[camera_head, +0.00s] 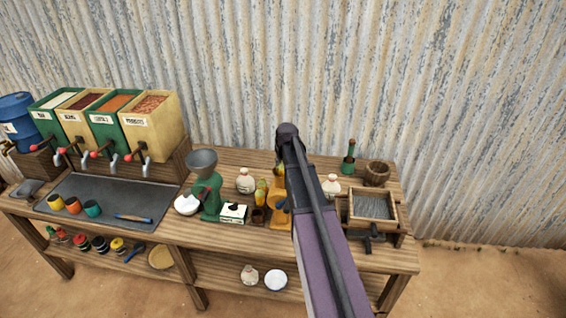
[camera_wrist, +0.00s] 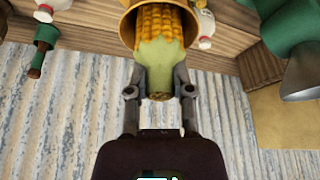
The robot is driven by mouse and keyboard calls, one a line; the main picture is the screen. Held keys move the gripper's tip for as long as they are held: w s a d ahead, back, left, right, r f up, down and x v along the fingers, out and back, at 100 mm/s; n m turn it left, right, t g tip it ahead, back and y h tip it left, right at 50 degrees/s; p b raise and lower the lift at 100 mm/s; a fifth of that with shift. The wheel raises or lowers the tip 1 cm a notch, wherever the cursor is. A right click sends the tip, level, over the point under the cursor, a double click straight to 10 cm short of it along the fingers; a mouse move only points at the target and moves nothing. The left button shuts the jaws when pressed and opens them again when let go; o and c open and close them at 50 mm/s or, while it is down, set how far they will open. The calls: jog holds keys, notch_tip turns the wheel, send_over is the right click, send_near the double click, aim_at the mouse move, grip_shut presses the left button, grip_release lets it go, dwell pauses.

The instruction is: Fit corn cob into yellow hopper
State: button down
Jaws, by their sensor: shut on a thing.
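The corn cob (camera_wrist: 160,50) shows in the wrist view, with yellow kernels at its far end and a pale green husk end towards me. My gripper (camera_wrist: 160,88) is shut on the husk end, one finger on each side. The kernel end lies within the rim of the yellow hopper (camera_wrist: 127,28); how deep it sits and whether it touches the wall I cannot tell. In the head view my arm covers my gripper and the cob. Part of an orange-yellow machine (camera_head: 279,217) shows just left of my arm.
A green grinder with a grey funnel (camera_head: 203,161) stands left on the bench. White jars (camera_head: 245,181) stand near the machine. A framed sieve box (camera_head: 373,206) and a wooden bowl (camera_head: 377,173) are at the right. A corrugated wall (camera_head: 330,70) rises behind the bench.

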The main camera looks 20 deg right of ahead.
jog(key=shift+f+b, duration=0.55)
jog(key=shift+f, duration=0.05)
dwell(0.3)
jog(key=shift+c, duration=2.2)
grip_release()
jog(key=o, duration=0.4)
jog(key=shift+o, duration=0.2)
jog(key=shift+r, duration=0.15)
jog(key=shift+r+p, duration=3.4)
jog(key=shift+p, duration=0.15)
